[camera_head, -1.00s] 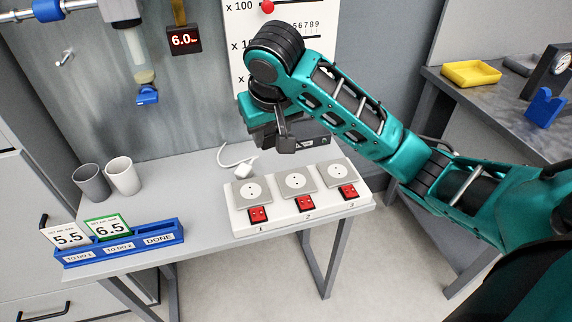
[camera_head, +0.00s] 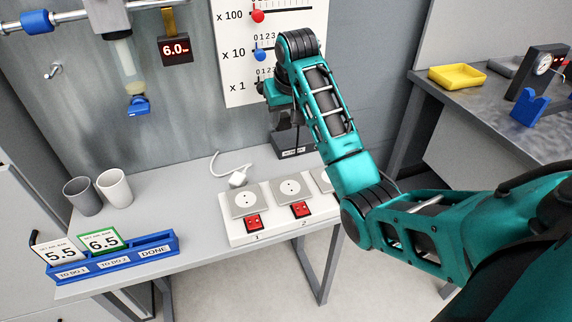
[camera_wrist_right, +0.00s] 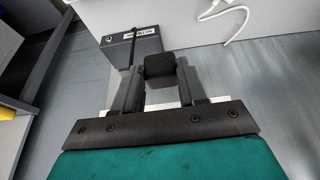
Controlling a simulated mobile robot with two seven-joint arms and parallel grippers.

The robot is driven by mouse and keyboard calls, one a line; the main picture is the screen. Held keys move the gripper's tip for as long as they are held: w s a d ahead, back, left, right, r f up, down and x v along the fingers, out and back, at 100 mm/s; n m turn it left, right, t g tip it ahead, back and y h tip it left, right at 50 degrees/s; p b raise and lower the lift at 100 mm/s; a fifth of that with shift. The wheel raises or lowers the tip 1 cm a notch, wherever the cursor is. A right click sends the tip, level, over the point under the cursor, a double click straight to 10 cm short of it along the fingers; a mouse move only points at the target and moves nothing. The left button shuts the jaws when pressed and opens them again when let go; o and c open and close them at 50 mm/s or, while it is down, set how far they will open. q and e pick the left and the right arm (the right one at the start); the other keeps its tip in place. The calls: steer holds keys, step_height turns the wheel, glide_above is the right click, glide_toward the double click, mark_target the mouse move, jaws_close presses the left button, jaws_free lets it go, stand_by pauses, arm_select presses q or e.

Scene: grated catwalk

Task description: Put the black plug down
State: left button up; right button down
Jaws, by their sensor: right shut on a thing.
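The black plug (camera_wrist_right: 160,66) is a small dark block between the two fingers of my right gripper (camera_wrist_right: 160,78) in the right wrist view. The fingers are shut on it. In the head view my right gripper (camera_head: 281,116) is at the back right of the table, by a dark box with a label (camera_head: 291,141). This box also shows in the right wrist view (camera_wrist_right: 118,58), just beyond the fingers. The plug is hidden in the head view. I cannot tell whether it touches anything below. My left gripper is out of view.
A white socket strip (camera_head: 236,231) with red switches lies at the table's front right; my arm covers part of it. A white plug (camera_head: 238,179) lies behind it. Cups (camera_head: 115,187) and a blue card holder (camera_head: 160,246) stand left. The table's middle (camera_head: 180,200) is clear.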

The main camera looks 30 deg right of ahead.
step_height(320, 180, down, 14)
steer(key=shift+s+d+f, duration=0.1)
steer(key=shift+s+d, duration=0.05)
stand_by(0.3)
steer(key=shift+f, duration=0.25)
steer(key=c, duration=0.6)
jaws_free()
steer(key=shift+s+r, duration=0.1)
steer(key=shift+r, duration=0.55)
steer(key=v, duration=1.1)
steer(key=shift+s+r, duration=0.1)
steer(key=shift+s, duration=0.1)
